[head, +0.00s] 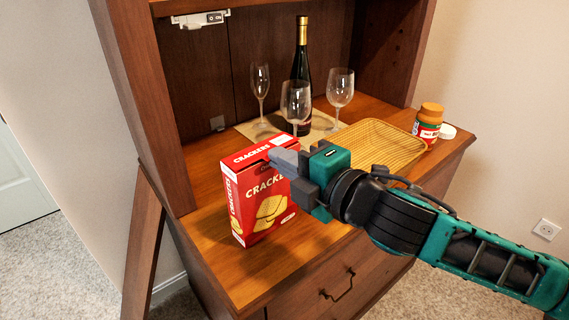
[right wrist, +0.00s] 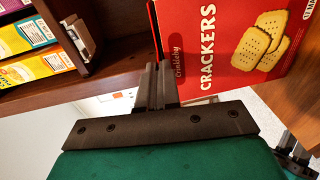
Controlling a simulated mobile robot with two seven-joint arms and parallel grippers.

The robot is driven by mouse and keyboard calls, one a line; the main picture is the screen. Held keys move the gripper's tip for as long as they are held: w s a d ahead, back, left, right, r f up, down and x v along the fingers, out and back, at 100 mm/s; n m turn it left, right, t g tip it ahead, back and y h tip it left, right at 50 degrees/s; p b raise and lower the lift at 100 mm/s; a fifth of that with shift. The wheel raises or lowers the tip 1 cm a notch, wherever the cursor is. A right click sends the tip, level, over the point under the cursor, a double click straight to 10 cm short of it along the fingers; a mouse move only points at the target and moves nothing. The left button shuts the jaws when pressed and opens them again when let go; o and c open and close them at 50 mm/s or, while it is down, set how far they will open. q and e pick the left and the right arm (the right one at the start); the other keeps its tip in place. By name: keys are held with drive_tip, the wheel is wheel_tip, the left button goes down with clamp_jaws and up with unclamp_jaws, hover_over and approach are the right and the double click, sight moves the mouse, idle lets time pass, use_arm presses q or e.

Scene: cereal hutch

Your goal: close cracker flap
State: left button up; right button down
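The red cracker box (head: 262,208) stands upright near the front left of the wooden counter. Its top panel (head: 250,153) looks nearly flat, with a pale patch at the right end. Whether the flap is fully down cannot be told. My right gripper (head: 285,160) is at the box's upper right front corner, its fingers close together and partly covering the lettering. In the right wrist view the fingers (right wrist: 153,88) look shut with nothing between them, beside the top edge of the box (right wrist: 225,50). Contact is unclear. My left gripper is not in the head view.
Wine glasses (head: 296,103) and a dark bottle (head: 301,65) stand on a mat behind the box. A wicker tray (head: 372,143) and a jar (head: 428,122) are to the right. The hutch's side post (head: 150,100) rises at left. Shelved boxes (right wrist: 25,70) show in the wrist view.

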drive_tip(key=c, duration=1.3)
unclamp_jaws()
drive_tip(key=shift+c, duration=0.2)
